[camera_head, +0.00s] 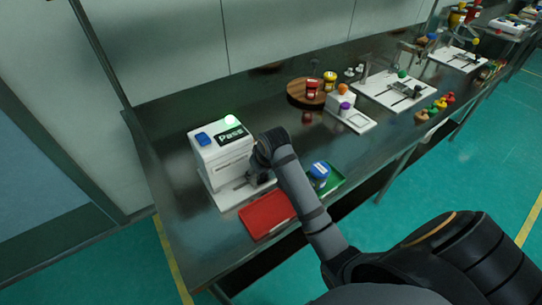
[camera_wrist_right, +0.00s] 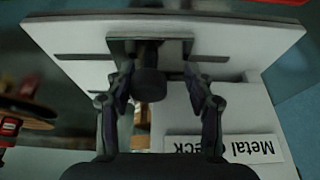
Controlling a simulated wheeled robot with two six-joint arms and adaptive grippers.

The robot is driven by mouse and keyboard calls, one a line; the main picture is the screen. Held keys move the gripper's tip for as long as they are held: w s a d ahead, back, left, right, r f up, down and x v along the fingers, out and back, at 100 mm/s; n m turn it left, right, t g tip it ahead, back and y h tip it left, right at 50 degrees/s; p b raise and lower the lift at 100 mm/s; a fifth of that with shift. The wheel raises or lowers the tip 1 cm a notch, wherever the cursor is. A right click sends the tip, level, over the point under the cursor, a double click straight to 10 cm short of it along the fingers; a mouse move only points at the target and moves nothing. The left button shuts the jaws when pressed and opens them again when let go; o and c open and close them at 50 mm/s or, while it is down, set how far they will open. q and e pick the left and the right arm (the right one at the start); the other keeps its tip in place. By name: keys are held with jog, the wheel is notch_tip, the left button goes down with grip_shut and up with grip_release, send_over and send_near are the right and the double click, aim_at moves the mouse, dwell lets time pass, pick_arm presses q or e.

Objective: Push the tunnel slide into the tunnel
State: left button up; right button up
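The white metal-check machine (camera_head: 222,158) stands at the left end of the table, with a blue button, a lit green lamp and a "Pass" display. It also shows in the right wrist view with a label (camera_wrist_right: 250,149) reading "Metal". My right gripper (camera_head: 258,178) is low at the machine's right front, over its white base plate. In the right wrist view the fingers of my right gripper (camera_wrist_right: 157,82) are apart, on either side of a dark knob (camera_wrist_right: 150,84), which seems to belong to the slide. A dark plate (camera_wrist_right: 119,46) lies beyond it. The tunnel opening is mostly hidden. My left gripper is not in view.
A red tray (camera_head: 266,214) lies in front of the machine. A green tray (camera_head: 334,183) with a blue-lidded jar (camera_head: 319,171) is right of my forearm. A round wooden stand (camera_head: 298,94) with jars and a white device (camera_head: 341,101) stand further back.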

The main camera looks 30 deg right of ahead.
jog(key=shift+s+a+p, duration=0.15)
jog(key=shift+a+p, duration=0.8)
jog(key=shift+a, duration=1.4)
jog(key=o, duration=1)
jog(key=shift+r, duration=0.1)
jog(key=p+v, duration=0.9)
jog(key=p, duration=0.2)
jog(key=shift+p, duration=0.35)
